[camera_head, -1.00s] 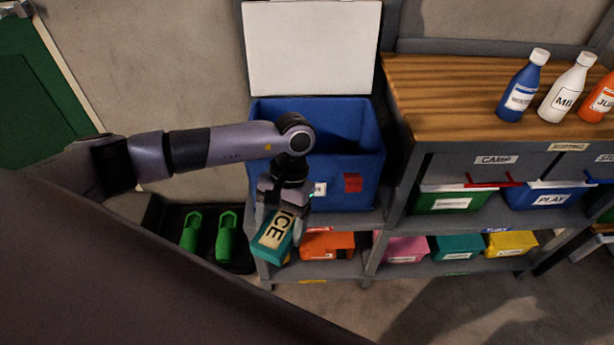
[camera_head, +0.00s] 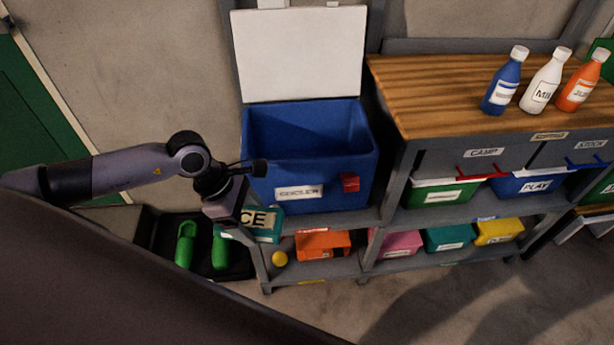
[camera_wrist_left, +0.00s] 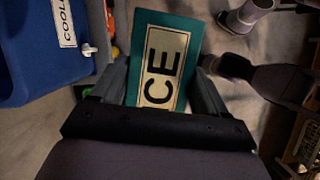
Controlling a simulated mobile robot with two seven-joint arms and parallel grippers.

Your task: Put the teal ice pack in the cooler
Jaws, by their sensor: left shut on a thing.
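The teal ice pack (camera_head: 266,228) has a pale label with dark letters and is held in my left gripper (camera_head: 236,218), in front of the lower left corner of the cooler. In the left wrist view the ice pack (camera_wrist_left: 188,28) sits between the two fingers of the gripper (camera_wrist_left: 165,85). The blue cooler (camera_head: 312,196) stands open on the shelf unit, its white lid raised (camera_head: 300,55) at the back. Its inside looks empty from here. The cooler (camera_wrist_left: 35,50) also shows at the left of the left wrist view. My right gripper is not clearly seen.
Several coloured bins, including an orange one (camera_head: 322,244), stand on the lower shelf, beside a small yellow ball (camera_head: 280,258). A black tray (camera_head: 240,262) with green shoes lies on the floor at left. Bottles (camera_head: 503,85) stand on the wooden top (camera_head: 430,95).

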